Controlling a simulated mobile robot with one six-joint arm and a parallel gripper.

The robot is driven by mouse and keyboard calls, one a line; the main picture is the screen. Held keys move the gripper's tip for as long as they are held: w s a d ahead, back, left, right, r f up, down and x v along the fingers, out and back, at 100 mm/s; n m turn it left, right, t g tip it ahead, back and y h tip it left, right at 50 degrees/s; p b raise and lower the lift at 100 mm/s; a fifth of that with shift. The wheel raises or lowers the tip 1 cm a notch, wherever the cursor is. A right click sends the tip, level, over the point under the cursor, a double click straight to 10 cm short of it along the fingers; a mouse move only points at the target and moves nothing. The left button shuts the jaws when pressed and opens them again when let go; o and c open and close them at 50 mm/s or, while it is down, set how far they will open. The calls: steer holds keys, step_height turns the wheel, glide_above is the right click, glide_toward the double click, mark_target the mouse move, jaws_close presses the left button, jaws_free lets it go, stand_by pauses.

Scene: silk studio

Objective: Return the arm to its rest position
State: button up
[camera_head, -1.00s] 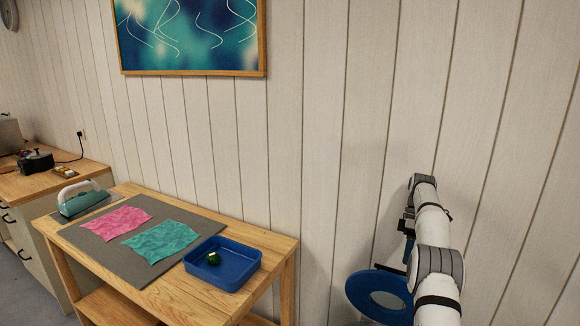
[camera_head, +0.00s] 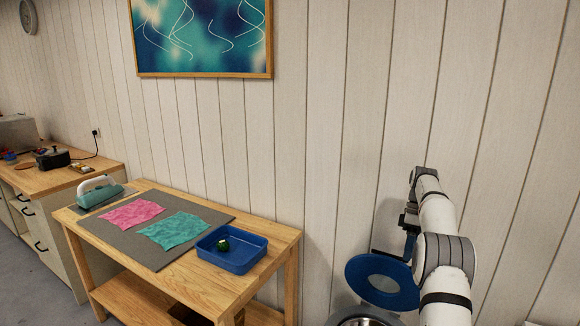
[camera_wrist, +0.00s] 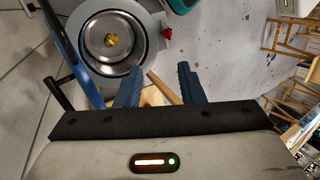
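My arm (camera_head: 437,220) is white with grey joint bands and stretches up along the right side of the head view. My gripper (camera_head: 408,222) is at its far end, small and partly hidden, beside the panelled wall. In the wrist view my gripper (camera_wrist: 158,85) shows two blue-grey fingers spread apart with nothing held between them. A piece of wood shows beyond them, lower down.
A blue ring-shaped lid (camera_head: 355,270) stands raised near my arm, over a round steel basin (camera_wrist: 84,42) holding something small and yellow. A wooden table (camera_head: 283,241) with a blue tray (camera_head: 258,241) stands at left. The wall is close behind.

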steer(key=s+a+r+m+t+h, duration=0.2)
steer(key=s+a+r+m+t, duration=0.3)
steer(key=s+a+r, duration=0.9)
steer(key=s+a+f+m+t, duration=0.1)
steer(key=s+f+m, duration=0.1)
steer(key=s, duration=0.6)
steer(key=s+a+f+m+t, duration=0.1)
steer(key=s+a+f+m, duration=0.1)
steer(key=s, duration=0.6)
steer(key=s+a+f+m, duration=0.2)
steer(key=s+f, duration=0.1)
steer(key=s, duration=0.5)
steer(key=shift+f+t, duration=0.2)
steer(key=shift+t, duration=0.2)
